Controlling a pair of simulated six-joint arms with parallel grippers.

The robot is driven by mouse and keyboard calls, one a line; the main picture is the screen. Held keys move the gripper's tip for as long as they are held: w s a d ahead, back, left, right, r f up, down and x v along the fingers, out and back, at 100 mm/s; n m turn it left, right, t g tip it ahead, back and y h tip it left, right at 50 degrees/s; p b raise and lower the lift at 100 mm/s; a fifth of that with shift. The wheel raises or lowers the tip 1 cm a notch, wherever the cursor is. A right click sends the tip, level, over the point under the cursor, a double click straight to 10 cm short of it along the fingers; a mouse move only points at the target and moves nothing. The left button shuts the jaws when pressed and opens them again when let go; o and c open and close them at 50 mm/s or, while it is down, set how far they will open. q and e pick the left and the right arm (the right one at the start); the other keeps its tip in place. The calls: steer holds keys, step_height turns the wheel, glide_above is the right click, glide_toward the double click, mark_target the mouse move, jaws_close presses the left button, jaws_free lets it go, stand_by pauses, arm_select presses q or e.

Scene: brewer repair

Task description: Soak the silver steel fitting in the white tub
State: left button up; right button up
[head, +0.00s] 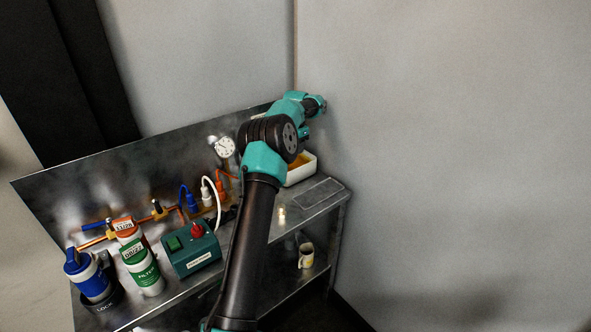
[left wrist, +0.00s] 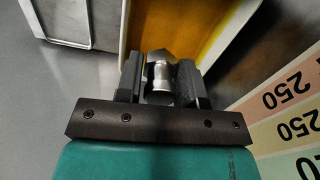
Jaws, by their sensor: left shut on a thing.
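The white tub (head: 309,169) stands at the right end of the steel bench and holds amber liquid. In the left wrist view the amber inside of the tub (left wrist: 190,28) lies beyond my fingers. My left gripper (left wrist: 159,84) is shut on the silver steel fitting (left wrist: 160,72), a shiny round piece with a wider end. In the head view my left arm reaches to just above and behind the tub and hides part of it; the fitting cannot be made out there. I cannot tell whether the fitting touches the liquid. My right gripper is not in view.
A green control box (head: 190,250) with a red knob, filter cartridges (head: 140,262) and a blue canister (head: 88,275) stand on the bench to the left. A gauge (head: 224,147) is behind. A mug (head: 306,256) sits on the lower shelf. A colour chart (left wrist: 290,115) shows beside my gripper.

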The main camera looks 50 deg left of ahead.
arm_select(q)
steer(key=shift+r, duration=0.15)
steer(key=shift+r, duration=1.9)
